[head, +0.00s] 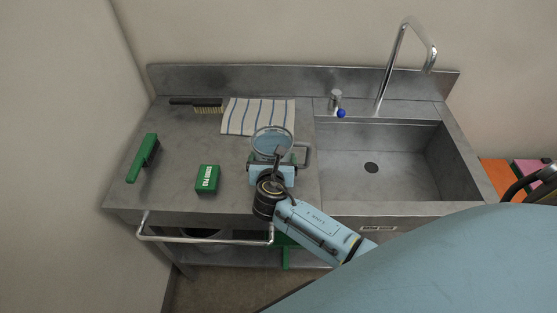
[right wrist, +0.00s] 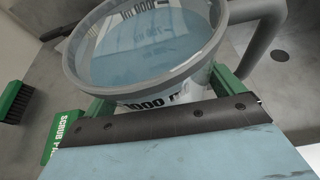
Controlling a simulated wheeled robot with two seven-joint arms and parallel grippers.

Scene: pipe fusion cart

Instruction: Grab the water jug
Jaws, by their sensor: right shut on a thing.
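The water jug (head: 273,142) is a clear round vessel with a grey rim and a handle on its right side. It stands upright on the steel counter, left of the sink, and holds bluish water. My right gripper (head: 273,168) reaches it from the front. In the right wrist view the jug (right wrist: 150,45) fills the upper middle, with printed volume marks. The green fingers of my right gripper (right wrist: 165,98) lie on either side of the jug's body, shut on it. The jug's base is hidden behind the gripper. My left gripper is not in view.
A green scrub pad box (head: 207,179), a green brush (head: 143,158), a wire brush (head: 197,104) and a striped cloth (head: 257,116) lie on the counter. The empty sink (head: 390,160) with a tall faucet (head: 393,65) is at right. A rail (head: 205,239) runs along the front.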

